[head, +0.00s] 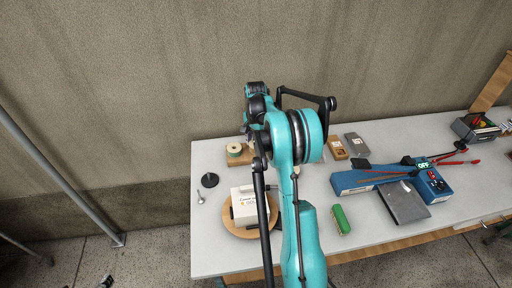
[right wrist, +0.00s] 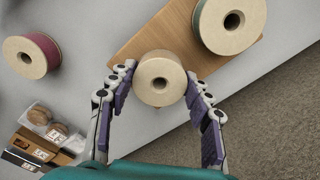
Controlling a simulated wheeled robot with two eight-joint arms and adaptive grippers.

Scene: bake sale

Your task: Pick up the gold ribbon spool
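In the right wrist view, a small spool (right wrist: 159,78) with tan end discs stands at the edge of a wooden board; its wound ribbon is mostly hidden, and I take it for the gold one. My right gripper (right wrist: 158,75) is open, with one finger on each side of this spool. A narrow gap shows at the left finger; the right finger is very close, and I cannot tell whether it touches. In the head view, my teal arm hides this spool and the gripper. My left gripper is not in view.
A larger green spool (right wrist: 229,22) stands on the board (right wrist: 150,42). A dark red spool (right wrist: 31,56) is left of it. Packaged goods (right wrist: 40,135) lie lower left. In the head view, a white box (head: 243,207) sits on a round board, and a blue device (head: 365,181) stands to the right.

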